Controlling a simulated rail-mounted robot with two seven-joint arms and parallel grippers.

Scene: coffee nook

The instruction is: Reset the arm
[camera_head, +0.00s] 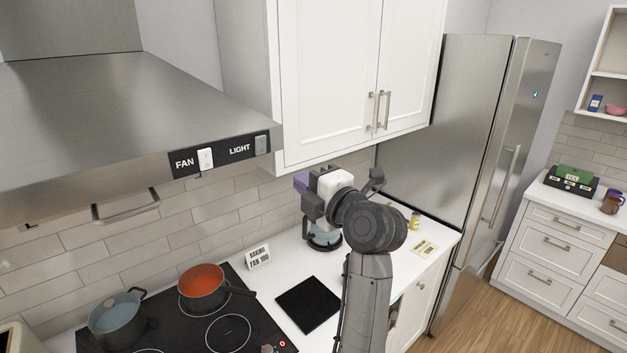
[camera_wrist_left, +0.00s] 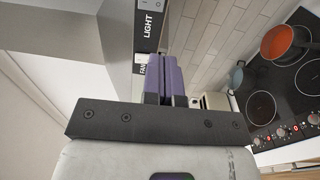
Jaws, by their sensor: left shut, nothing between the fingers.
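My left arm (camera_head: 368,290) rises from the bottom of the head view and bends at a dark round joint. My left gripper (camera_head: 302,183) is raised in front of the tiled wall, below the white upper cabinet and right of the range hood's switch panel. Its purple fingers (camera_wrist_left: 166,82) are together in the left wrist view, with nothing held. Part of the gripper is hidden by the wrist in the head view. My right gripper is not in view.
The range hood (camera_head: 130,110) carries a FAN switch (camera_head: 205,158) and a LIGHT switch (camera_head: 261,144). Below are a blue pot (camera_head: 117,318) and a red-orange pot (camera_head: 203,287) on the cooktop. A black square mat (camera_head: 308,305) lies on the counter. The refrigerator (camera_head: 440,130) stands right.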

